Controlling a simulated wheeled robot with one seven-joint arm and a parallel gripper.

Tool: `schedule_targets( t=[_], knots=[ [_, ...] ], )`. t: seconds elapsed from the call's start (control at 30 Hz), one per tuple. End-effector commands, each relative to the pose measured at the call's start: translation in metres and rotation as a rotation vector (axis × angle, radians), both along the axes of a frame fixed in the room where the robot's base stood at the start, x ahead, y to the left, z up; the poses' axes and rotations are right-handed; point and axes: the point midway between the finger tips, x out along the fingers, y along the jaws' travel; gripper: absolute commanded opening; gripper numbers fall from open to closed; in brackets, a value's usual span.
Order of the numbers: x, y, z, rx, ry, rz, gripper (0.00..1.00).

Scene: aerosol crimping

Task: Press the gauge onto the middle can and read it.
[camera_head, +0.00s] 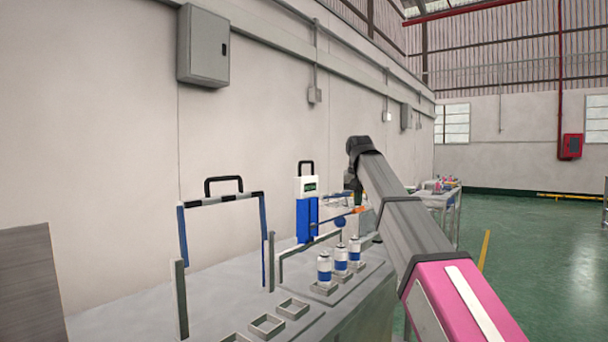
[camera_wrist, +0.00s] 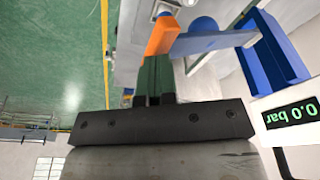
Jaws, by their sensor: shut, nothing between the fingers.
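Three white cans with blue bands stand in a row on the bench; the middle can (camera_head: 341,261) is between the front and back ones. Behind them stands the gauge (camera_head: 307,187), a white head with a dark display on a blue body. In the wrist view its display (camera_wrist: 292,115) reads 0.0 bar, mirrored or turned over. A blue-grey lever (camera_wrist: 212,43) runs from the blue body to an orange grip (camera_wrist: 162,36). My gripper (camera_wrist: 156,72) is shut, its green fingers at the near end of the orange grip; whether they touch cannot be told. My arm partly hides this in the head view.
Empty square holders (camera_head: 266,326) line the bench front. Metal frames with blue and black parts (camera_head: 222,200) stand at left. A round blue part (camera_head: 340,222) hangs by the lever, above and behind the cans. Another table (camera_head: 438,197) is farther back; green floor is open at right.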

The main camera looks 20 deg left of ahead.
Motion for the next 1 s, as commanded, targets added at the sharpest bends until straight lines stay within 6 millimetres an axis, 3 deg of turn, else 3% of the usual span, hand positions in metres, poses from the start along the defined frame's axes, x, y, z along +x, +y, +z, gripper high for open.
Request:
schedule_targets(
  t=[1.0],
  knots=[
    [-0.003,-0.009,-0.040,0.000,0.001,0.001,0.00]
  ],
)
